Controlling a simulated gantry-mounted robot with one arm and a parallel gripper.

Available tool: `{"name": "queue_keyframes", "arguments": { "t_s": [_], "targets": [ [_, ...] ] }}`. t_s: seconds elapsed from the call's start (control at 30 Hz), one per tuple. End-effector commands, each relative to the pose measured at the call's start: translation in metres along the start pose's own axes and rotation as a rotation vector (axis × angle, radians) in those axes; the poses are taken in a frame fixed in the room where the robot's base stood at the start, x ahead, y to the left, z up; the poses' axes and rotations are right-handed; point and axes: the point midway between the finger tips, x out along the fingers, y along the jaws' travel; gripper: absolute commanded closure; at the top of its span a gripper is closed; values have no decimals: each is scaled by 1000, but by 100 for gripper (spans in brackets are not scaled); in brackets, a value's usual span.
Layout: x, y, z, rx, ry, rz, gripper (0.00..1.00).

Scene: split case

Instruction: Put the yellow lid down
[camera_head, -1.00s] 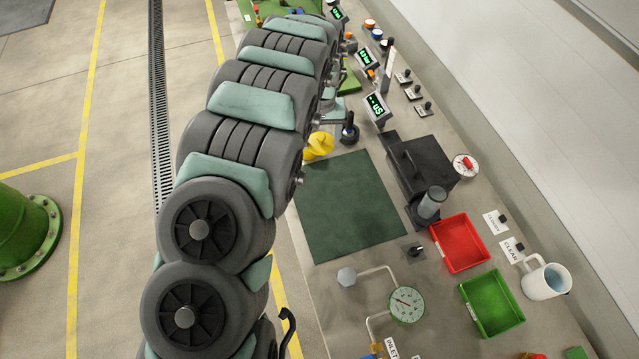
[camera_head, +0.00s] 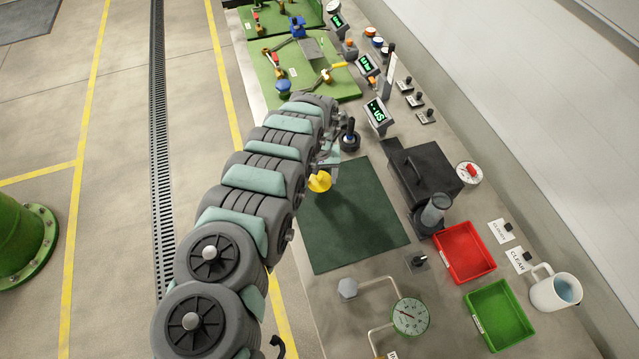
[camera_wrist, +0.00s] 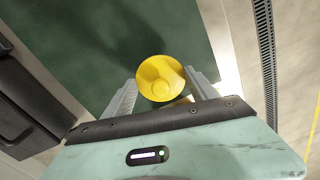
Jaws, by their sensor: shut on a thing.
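The yellow lid (camera_wrist: 161,78) is round, and in the wrist view it sits between the two fingers of my gripper (camera_wrist: 160,90). My gripper is shut on it. In the head view the yellow lid (camera_head: 319,181) shows beside my arm, at the upper left part of the dark green mat (camera_head: 360,235). The gripper itself is mostly hidden behind my arm in that view. The green mat (camera_wrist: 60,35) also shows beyond the lid in the wrist view. Whether the lid touches the mat is hard to tell; a dark shadow lies on the mat.
The mat is otherwise bare. A black box with a handle (camera_head: 425,172), a grey cylinder (camera_head: 434,210), a red tray (camera_head: 465,275) and a green tray (camera_head: 500,345) stand to its right. A gauge (camera_head: 410,316) is in front. Green panels with valves (camera_head: 310,85) lie behind.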

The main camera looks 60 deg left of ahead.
Motion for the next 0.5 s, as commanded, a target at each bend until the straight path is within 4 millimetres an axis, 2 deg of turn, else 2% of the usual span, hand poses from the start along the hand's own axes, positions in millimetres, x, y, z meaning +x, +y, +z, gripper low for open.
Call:
{"name": "queue_keyframes", "arguments": {
  "t_s": [0.23, 0.5],
  "targets": [
    [9, 0, 1, -2, -2, 0, 70],
    [38, 1, 1, -2, 0, 2, 70]
  ]
}}
